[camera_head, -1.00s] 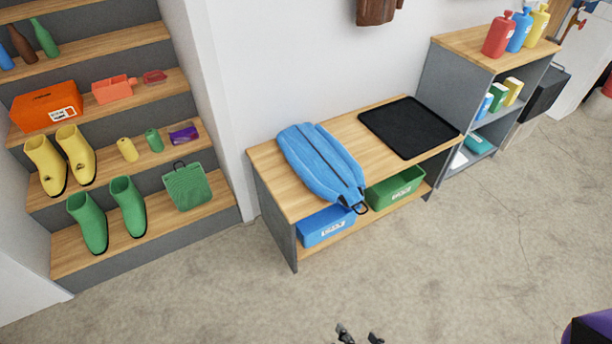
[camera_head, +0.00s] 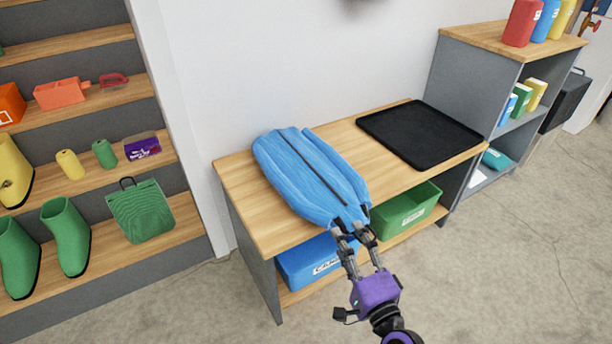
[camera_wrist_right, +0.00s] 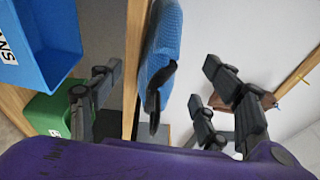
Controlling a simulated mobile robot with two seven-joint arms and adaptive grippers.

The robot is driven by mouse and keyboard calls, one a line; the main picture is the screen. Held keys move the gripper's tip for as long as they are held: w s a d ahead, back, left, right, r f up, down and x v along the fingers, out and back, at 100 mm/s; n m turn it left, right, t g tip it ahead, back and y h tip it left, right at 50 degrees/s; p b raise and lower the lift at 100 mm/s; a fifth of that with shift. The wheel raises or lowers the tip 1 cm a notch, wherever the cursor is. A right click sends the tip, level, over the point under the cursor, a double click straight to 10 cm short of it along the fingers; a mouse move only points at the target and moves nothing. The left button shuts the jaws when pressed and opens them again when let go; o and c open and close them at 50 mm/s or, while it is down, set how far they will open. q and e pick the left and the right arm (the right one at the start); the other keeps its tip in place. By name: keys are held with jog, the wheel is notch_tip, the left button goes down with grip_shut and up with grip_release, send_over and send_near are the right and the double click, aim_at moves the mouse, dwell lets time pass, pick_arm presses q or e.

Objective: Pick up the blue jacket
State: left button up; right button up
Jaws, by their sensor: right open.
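The blue jacket (camera_head: 308,174) lies folded on the wooden top of the low bench (camera_head: 240,181), its near end reaching the front edge. My right gripper (camera_head: 355,236) is at that near end, fingers apart, pointing at the jacket. In the right wrist view the jacket (camera_wrist_right: 165,45) with its dark loop shows between the spread fingers (camera_wrist_right: 165,105). I cannot tell whether any finger touches it. My left gripper is not in view.
A black tray (camera_head: 420,132) lies on the bench's right part. A blue bin (camera_head: 305,262) and a green bin (camera_head: 405,210) stand on the shelf below. Steps with boots (camera_head: 68,235) and a green bag (camera_head: 141,210) are at left. The floor in front is clear.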

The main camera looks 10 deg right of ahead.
aim_at(338, 225)
jog(key=w, duration=0.3)
jog(key=w+b, duration=0.1)
jog(key=w, duration=0.2)
jog(key=shift+w+a+r, duration=0.1)
jog(key=shift+a, duration=0.1)
jog(key=shift+c, duration=0.6)
jog(key=c, duration=1.7)
jog(key=shift+r, duration=0.15)
grip_shut()
